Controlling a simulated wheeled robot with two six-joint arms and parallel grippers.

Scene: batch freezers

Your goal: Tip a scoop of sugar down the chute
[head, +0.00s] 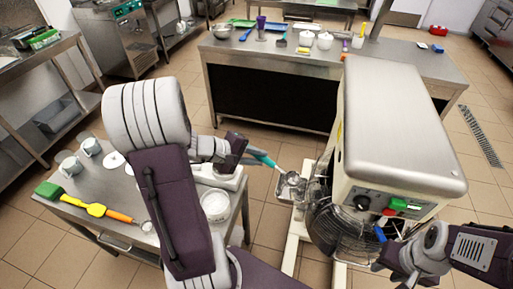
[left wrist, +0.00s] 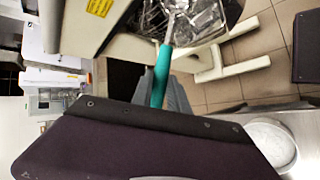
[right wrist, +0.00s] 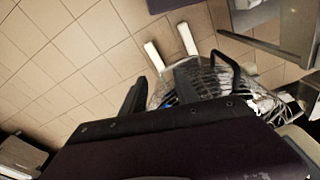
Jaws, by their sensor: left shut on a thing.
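My left gripper (head: 248,158) is shut on the teal handle of a metal scoop (head: 265,159). The scoop reaches right to the metal chute (head: 285,191) at the side of the cream mixer (head: 398,130). In the left wrist view the teal handle (left wrist: 161,75) runs up to the scoop's bowl, which overlaps the shiny chute (left wrist: 205,22). I cannot tell whether sugar is in the bowl. A round tub of white sugar (head: 215,205) stands on the left table. My right gripper (right wrist: 158,92) is open beside the mixer's wire guard (right wrist: 212,85), its fingers apart.
The left table (head: 75,212) holds cups, a green brush and a yellow-orange spatula (head: 97,210). A back counter (head: 275,52) carries bowls, jars and tools. A blue part (head: 380,234) shows near my right gripper.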

